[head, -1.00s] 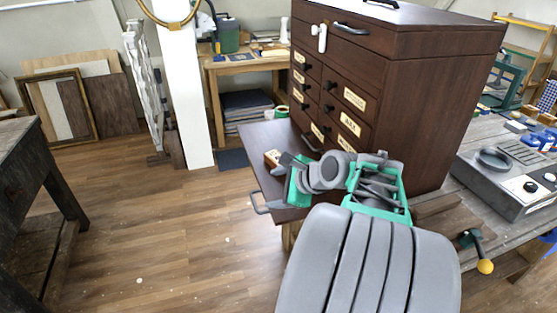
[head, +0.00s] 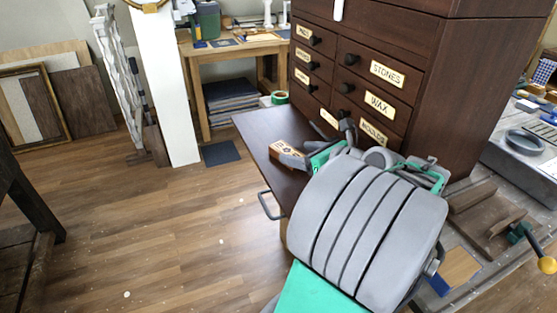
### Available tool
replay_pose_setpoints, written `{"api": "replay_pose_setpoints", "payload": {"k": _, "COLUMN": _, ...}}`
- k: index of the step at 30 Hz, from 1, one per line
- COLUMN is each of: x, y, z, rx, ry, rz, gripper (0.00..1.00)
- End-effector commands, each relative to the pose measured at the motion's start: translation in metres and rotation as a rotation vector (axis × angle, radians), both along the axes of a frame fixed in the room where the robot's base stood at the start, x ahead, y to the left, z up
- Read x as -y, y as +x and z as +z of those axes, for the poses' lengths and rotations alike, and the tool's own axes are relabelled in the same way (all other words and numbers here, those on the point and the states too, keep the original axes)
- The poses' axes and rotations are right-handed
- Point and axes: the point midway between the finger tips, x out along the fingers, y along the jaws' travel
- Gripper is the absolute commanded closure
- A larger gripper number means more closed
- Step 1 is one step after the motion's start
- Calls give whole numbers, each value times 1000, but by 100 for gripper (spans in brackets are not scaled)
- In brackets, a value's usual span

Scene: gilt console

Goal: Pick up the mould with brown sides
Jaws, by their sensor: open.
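A small block with light brown sides and dark marks on top (head: 287,151), which looks like the mould, lies on a pulled-out dark brown board (head: 262,130) low on the cabinet. My gripper (head: 318,146) is open, low over the board. One grey finger reaches close to the block's right side; I cannot tell whether it touches. My own arm hides much of the gripper and the board's right part.
The dark wooden cabinet (head: 385,55) with labelled drawers rises behind my gripper. The board has a metal handle (head: 268,206) at its front. A bench with a grey device (head: 520,160) stands at right, a wood block (head: 460,266) nearer.

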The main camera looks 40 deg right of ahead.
Motion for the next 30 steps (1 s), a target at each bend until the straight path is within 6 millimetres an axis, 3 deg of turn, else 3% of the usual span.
{"api": "replay_pose_setpoints", "payload": {"k": 5, "x": 0, "y": 10, "z": -10, "rx": 0, "ry": -1, "rz": 1, "gripper": 29}}
{"api": "replay_pose_setpoints", "payload": {"k": 18, "x": 1, "y": 72, "z": -35, "rx": -1, "ry": -1, "rz": 5, "gripper": 29}}
{"api": "replay_pose_setpoints", "payload": {"k": 25, "x": 2, "y": 74, "z": -35, "rx": -1, "ry": -2, "rz": 4, "gripper": 30}}
{"api": "replay_pose_setpoints", "payload": {"k": 30, "x": 2, "y": 73, "z": -35, "rx": -1, "ry": -2, "rz": 4, "gripper": 44}}
